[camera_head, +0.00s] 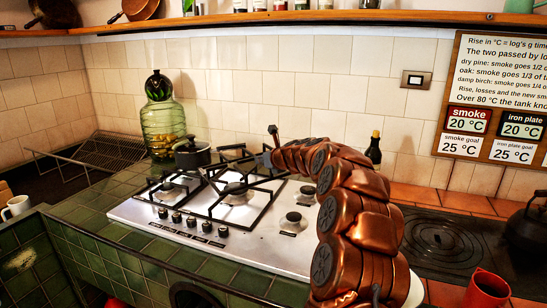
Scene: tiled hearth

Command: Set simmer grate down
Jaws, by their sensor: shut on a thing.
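The stove-top (150,222) is a steel hob with several burners and a row of black knobs along its front. A black barred grate, which I take to be the simmer grate (252,180), shows over the middle of the hob, beside my gripper. Its bars overlap other black grate bars (185,205) at the left, so I cannot tell whether it touches them or hangs just above. My gripper (266,160), at the end of my copper arm, is shut on the grate's upper right part. The fingers are small and partly hidden. The right burners (293,217) are bare.
A dark pot (192,153) stands at the hob's back left, near a green glass jar (162,125). A dark bottle (374,150) stands behind my arm. A round-ringed iron plate (438,238), a kettle (528,222) and a red mug (486,290) are at the right.

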